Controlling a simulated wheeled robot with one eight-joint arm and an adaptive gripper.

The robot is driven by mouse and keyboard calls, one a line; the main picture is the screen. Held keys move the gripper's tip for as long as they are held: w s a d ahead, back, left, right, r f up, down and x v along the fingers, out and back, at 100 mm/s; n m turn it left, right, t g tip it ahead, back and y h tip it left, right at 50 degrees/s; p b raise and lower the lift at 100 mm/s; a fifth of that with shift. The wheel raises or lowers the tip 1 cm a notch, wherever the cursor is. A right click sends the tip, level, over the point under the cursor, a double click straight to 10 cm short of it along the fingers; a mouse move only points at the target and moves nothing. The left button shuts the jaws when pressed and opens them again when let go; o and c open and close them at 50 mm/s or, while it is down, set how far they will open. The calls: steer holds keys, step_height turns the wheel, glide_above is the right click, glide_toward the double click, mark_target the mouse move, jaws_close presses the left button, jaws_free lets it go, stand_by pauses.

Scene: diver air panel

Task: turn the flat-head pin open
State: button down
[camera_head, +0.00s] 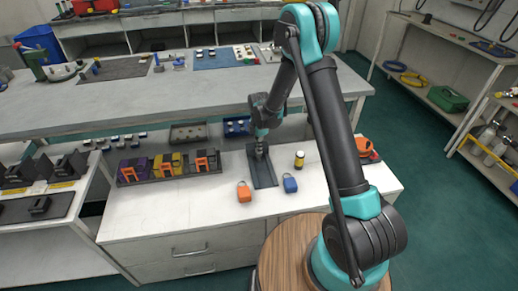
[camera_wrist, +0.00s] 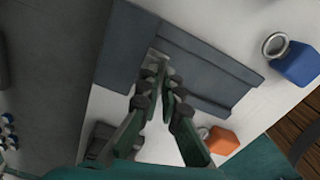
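My gripper (camera_wrist: 159,78) points down at a dark grey panel (camera_wrist: 205,72) on the white worktop. Its two fingers converge toward the tips, close together, over a small light grey piece (camera_wrist: 154,57) on the panel, perhaps the flat-head pin. The tips hide part of it, so I cannot tell whether they touch or grip it, nor which way its head is turned. In the head view my gripper (camera_head: 260,152) stands over the far part of the same panel (camera_head: 264,177); the pin does not show there.
An orange padlock (camera_head: 244,194) and a blue padlock (camera_head: 290,185) lie near the panel's front end. A tray of purple and yellow blocks with orange parts (camera_head: 168,167) is at left. The worktop front is clear.

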steer(key=n, duration=0.4)
steer(key=shift+n, duration=0.3)
steer(key=n, duration=0.3)
steer(key=shift+s+f+n, duration=0.1)
steer(key=shift+n, duration=0.2)
steer(key=n, duration=0.3)
steer(key=shift+n, duration=2.1)
steer(key=c, duration=2)
jaws_free()
